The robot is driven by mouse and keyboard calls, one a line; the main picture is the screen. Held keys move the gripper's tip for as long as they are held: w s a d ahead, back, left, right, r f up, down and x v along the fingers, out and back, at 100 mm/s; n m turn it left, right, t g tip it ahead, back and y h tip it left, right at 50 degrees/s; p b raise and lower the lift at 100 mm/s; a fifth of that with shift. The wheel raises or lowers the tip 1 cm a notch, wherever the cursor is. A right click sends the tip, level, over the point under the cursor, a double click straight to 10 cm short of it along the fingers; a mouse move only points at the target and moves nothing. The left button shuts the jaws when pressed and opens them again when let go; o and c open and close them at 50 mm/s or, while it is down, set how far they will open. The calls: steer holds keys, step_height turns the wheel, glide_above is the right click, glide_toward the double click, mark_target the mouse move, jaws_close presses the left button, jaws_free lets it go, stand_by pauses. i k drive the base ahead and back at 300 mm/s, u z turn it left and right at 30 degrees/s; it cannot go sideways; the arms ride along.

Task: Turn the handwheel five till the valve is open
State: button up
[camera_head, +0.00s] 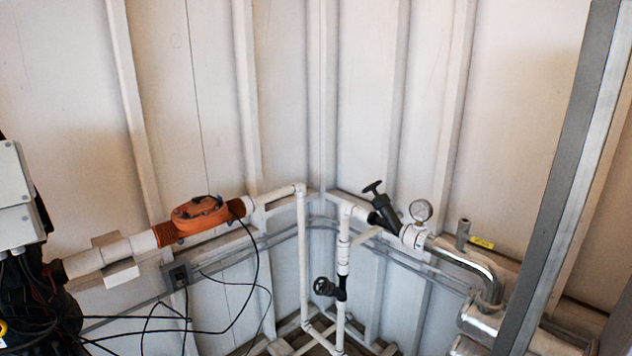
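Two black handwheel valves show on the white pipework near the corner. The upper handwheel (373,187) sits on a tilted black valve body (384,208), beside a round pressure gauge (421,211). The lower handwheel (323,287) is on the vertical white pipe (343,262), low in the corner. I see no number on either, so I cannot tell which is handwheel five. I cannot tell whether either valve is open or shut. My gripper is not in view, and no part of it touches either wheel.
An orange flow meter (201,214) is in the left white pipe, with black cables hanging below. Bare metal pipes (478,270) run at the right. A grey upright post (563,180) stands close at the right. Grey boxes and dark equipment fill the left edge.

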mark_target(373, 187)
steer(key=u, duration=0.15)
steer(key=i, duration=1.55)
steer(key=z, duration=0.55)
